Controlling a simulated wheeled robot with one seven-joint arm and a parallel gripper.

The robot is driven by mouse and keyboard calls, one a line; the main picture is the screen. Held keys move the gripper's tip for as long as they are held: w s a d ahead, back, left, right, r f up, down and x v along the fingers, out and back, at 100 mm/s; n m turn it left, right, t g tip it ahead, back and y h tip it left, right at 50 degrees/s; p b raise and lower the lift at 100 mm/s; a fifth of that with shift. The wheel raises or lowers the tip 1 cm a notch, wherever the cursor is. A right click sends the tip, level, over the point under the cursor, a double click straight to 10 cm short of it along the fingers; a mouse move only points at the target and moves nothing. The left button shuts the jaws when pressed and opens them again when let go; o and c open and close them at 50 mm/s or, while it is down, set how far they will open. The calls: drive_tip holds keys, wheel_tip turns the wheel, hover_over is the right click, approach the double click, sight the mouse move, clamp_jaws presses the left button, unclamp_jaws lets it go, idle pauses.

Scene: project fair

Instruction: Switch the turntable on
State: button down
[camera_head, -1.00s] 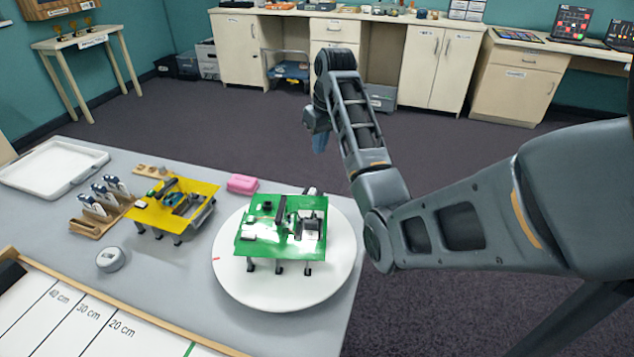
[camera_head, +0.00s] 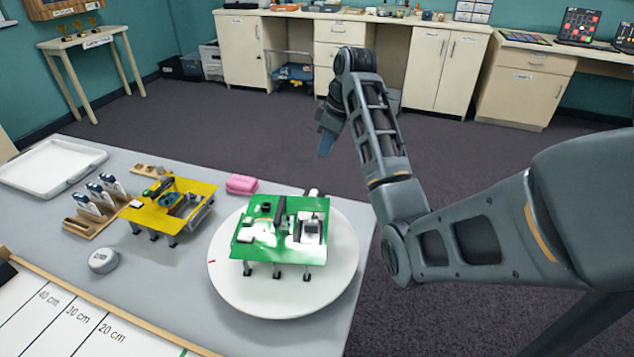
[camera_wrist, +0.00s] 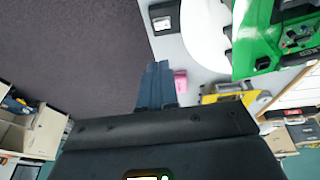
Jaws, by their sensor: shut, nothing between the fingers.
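The turntable (camera_head: 232,290) is a white round disc at the right end of the grey table, with a small red mark on its left rim. A green machine on legs (camera_head: 268,236) stands on it. Its white edge also shows in the wrist view (camera_wrist: 197,45). Beside it there, near the table edge, is a small dark box with a pale panel (camera_wrist: 164,18); I cannot tell whether it is the switch. My gripper (camera_head: 325,146) is shut and empty, beyond the table's far right edge, clear of the turntable. Its fingers (camera_wrist: 155,72) show close together in the wrist view.
A yellow machine (camera_head: 172,208), a pink case (camera_head: 241,184), a grey round timer (camera_head: 103,260), a wooden rack (camera_head: 85,226) and a white tray (camera_head: 50,166) are on the table. A ruled board (camera_head: 60,320) lies in front. Open floor lies beyond the table; cabinets (camera_head: 435,65) line the wall.

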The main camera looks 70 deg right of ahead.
sight(314, 190)
drive_tip(key=x, duration=0.8)
drive_tip(key=s+x, duration=0.1)
drive_tip(key=x, duration=0.3)
drive_tip(key=shift+w+d+f, duration=0.1)
drive_tip(key=shift+d+f, duration=0.05)
drive_tip(key=shift+f, duration=0.65)
drive_tip(key=shift+d+f, duration=0.15)
drive_tip(key=shift+f, duration=0.1)
drive_tip(key=shift+a+r+p, duration=0.2)
drive_tip(key=shift+a+p, duration=0.6)
drive_tip(key=shift+p, duration=0.25)
